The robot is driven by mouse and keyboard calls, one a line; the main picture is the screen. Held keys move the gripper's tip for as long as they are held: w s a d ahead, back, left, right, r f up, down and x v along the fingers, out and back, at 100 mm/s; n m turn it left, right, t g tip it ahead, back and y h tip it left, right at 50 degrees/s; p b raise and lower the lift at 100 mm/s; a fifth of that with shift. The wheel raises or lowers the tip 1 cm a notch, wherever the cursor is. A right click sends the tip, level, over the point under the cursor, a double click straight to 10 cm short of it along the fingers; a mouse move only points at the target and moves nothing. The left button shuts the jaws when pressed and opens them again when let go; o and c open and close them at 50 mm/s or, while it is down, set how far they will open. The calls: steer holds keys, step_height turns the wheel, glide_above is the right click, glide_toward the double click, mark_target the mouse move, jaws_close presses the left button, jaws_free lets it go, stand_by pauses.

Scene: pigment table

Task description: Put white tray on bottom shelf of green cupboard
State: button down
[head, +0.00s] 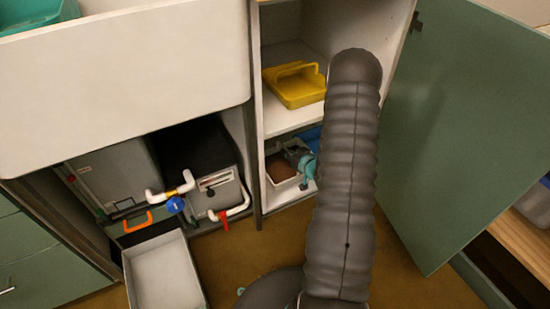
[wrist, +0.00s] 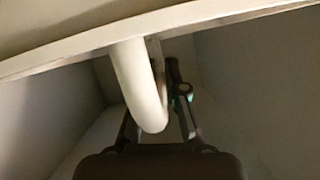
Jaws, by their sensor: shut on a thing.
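The white tray (head: 286,186) shows in the head view, low inside the green cupboard, in the bottom compartment, with something brown in it. Its pale curved handle (wrist: 138,85) and long rim (wrist: 210,17) fill the top of the wrist view. My gripper (wrist: 157,112) is shut on the handle, with a dark finger on each side. In the head view my gripper (head: 306,164) is at the tray's right side, partly hidden by my arm. I cannot tell whether the tray rests on the shelf. The cupboard's green door (head: 455,125) stands open to the right.
A yellow tray (head: 296,88) with a handle sits on the shelf above. A blue thing (head: 312,137) is behind the white tray. Left of the cupboard are grey boxes with pipes (head: 215,190) and a pale open tray (head: 162,275). Brown floor lies in front.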

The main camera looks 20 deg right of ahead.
mark_target(273, 160)
steer(key=w+a+f, duration=0.1)
steer(key=w, duration=0.1)
steer(key=w+a+f, duration=0.1)
steer(key=w, duration=0.1)
steer(key=w+a+f, duration=0.1)
steer(key=f, duration=0.1)
steer(key=shift+w, duration=0.4)
steer(key=shift+f+b, duration=0.35)
steer(key=shift+f, duration=1.55)
steer(key=shift+f, duration=0.1)
steer(key=c, duration=1.2)
jaws_free()
steer(key=shift+a, duration=0.1)
steer(key=v, duration=1.2)
steer(key=shift+p, duration=0.3)
